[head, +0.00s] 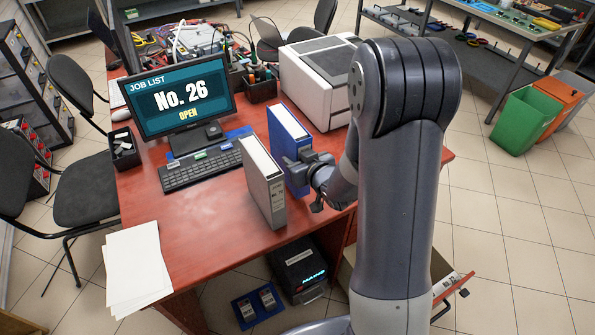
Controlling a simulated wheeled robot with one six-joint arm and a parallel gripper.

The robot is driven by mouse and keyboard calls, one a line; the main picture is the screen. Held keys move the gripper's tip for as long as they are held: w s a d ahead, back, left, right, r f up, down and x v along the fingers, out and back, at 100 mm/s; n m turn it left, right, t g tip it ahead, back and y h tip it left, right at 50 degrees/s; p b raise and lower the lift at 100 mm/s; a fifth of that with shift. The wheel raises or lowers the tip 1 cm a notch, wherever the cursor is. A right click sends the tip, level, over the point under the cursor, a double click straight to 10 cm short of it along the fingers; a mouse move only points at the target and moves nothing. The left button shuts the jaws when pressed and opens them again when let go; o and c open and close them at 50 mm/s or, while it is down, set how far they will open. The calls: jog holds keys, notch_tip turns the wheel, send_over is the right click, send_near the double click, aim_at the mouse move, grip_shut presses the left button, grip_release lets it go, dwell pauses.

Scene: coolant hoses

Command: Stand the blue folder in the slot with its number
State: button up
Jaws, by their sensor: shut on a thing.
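The blue folder (288,132) stands upright on the red desk, right of and behind a grey folder (262,185). My gripper (299,168) is at the blue folder's near edge, shut on it; the fingertips are small and partly hidden. I cannot read a number on the folder. A monitor (183,97) on the desk reads "JOB LIST No. 26 OPEN". An open drawer (452,287) below the desk's right side has a label on its front, too small to read surely. My arm hides most of the drawer, and no numbered slot is clearly seen.
A white printer (318,82) stands behind the folder. A keyboard (200,171) and white papers (138,268) lie to the left on the desk (205,225). Green (525,122) and orange (567,105) bins stand on the floor at right. The desk's front middle is clear.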

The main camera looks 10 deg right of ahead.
jog(key=shift+f, duration=2.4)
jog(key=o, duration=1.2)
jog(key=shift+r, duration=0.15)
